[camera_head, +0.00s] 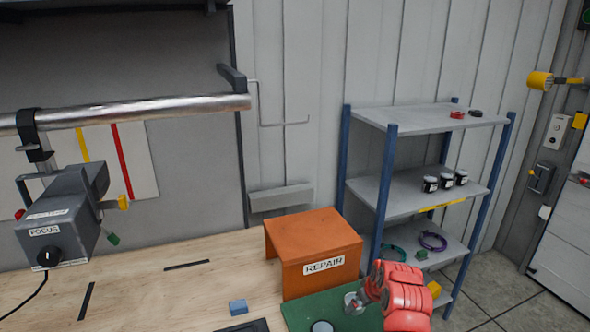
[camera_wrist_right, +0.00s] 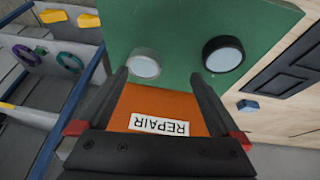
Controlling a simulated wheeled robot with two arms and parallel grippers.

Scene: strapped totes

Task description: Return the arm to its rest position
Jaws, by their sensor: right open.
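My right gripper (camera_wrist_right: 158,72) is open, with nothing between its two dark fingers in the right wrist view. It is over the green mat (camera_wrist_right: 270,22) and the orange box labelled REPAIR (camera_wrist_right: 122,108). My red right arm comes in at the lower right of the head view, beside the box (camera_head: 310,228), and hides part of the green mat (camera_head: 296,312). Its fingers are hard to make out there. My left gripper is not in view.
Two round pale-topped pieces, one silver-rimmed (camera_wrist_right: 145,64) and one black-rimmed (camera_wrist_right: 223,54), are on the mat. A blue block (camera_head: 238,307) lies on the wooden bench (camera_head: 140,290). A shelf rack (camera_head: 420,190) stands close behind my arm. A grey device (camera_head: 62,225) hangs at left.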

